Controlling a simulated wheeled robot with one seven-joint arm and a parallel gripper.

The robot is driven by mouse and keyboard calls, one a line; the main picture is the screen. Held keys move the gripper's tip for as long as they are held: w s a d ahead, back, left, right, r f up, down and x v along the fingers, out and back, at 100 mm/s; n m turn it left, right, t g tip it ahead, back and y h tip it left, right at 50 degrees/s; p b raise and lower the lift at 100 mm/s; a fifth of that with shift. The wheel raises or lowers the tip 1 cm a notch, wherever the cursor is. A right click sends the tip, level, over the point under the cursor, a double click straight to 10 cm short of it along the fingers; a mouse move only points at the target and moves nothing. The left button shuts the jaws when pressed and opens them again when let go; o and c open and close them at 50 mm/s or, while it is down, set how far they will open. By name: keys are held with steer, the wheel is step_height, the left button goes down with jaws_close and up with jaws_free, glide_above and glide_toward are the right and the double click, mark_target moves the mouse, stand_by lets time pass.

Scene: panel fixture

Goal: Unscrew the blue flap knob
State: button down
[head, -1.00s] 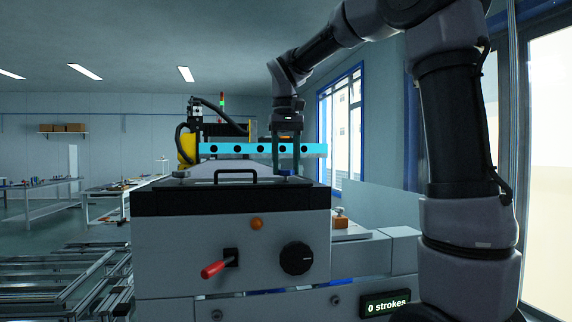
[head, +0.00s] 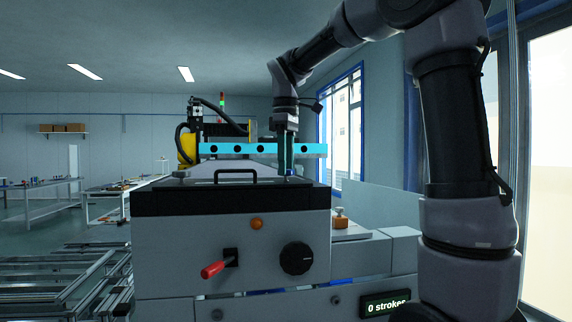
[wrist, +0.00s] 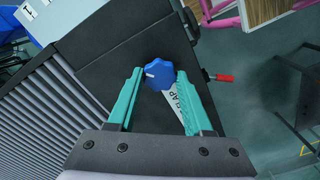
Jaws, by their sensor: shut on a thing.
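The blue flap knob (wrist: 160,73), lobed with a white mark on its left side, sits on a dark panel top in the wrist view. A white label reading "FLAP" (wrist: 182,110) lies beside it, partly hidden by a finger. My gripper (wrist: 160,77) has its teal fingers on either side of the knob, shut on it. In the head view my gripper (head: 287,168) points straight down at the right of the machine's dark top. The knob is mostly hidden there.
A black bar handle (head: 236,174) stands on the top, left of my gripper. The front has a red lever (head: 215,268), a black dial (head: 296,258) and an orange button (head: 256,224). A cyan bar with holes (head: 230,149) lies behind. A display (head: 386,304) reads "0 strokes".

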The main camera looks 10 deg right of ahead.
steer(key=n, duration=1.1)
steer(key=shift+n, duration=0.4)
stand_by(0.3)
steer(key=shift+c, duration=1.5)
jaws_free()
steer(key=shift+r, duration=0.1)
step_height(320, 180, up, 11)
steer(key=shift+f, duration=0.2)
